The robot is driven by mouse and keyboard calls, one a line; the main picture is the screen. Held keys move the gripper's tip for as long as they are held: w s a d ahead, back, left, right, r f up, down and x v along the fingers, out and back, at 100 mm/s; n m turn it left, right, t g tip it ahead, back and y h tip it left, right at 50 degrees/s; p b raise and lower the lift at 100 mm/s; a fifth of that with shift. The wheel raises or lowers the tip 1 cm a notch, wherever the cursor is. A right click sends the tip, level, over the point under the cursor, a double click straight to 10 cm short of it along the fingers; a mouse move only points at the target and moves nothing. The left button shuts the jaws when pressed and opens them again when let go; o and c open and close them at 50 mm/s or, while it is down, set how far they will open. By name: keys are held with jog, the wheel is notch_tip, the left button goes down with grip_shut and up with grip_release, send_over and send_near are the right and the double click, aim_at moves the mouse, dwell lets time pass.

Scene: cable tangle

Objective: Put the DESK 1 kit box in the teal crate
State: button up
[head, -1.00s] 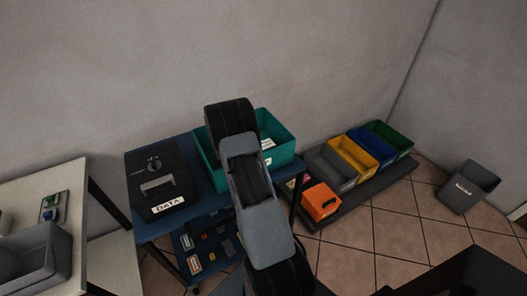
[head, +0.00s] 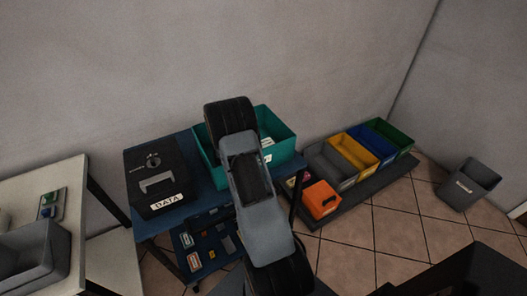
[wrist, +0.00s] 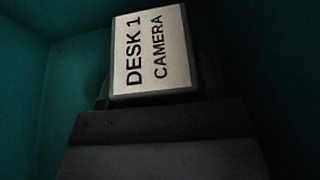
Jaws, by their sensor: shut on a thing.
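The teal crate (head: 279,128) stands on the blue table, partly hidden behind my arm in the head view. In the wrist view its teal walls (wrist: 60,70) surround my gripper (wrist: 160,108). The kit box (wrist: 152,52) has a white label reading "DESK 1 CAMERA" and sits at the jaws of my gripper, which is shut on it. The box is inside the crate's walls. I cannot tell whether it touches the crate floor. In the head view my gripper and the box are hidden by my arm.
A black "DATA" case (head: 160,180) is left of the crate on the blue table. Grey, yellow, blue and green bins (head: 355,155) and an orange box (head: 321,199) stand to the right. A lower shelf holds several small items (head: 205,240). A grey bin (head: 468,184) stands on the floor.

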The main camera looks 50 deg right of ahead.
jog(key=o, duration=1.1)
jog(key=shift+o, duration=0.2)
jog(key=shift+f, duration=0.1)
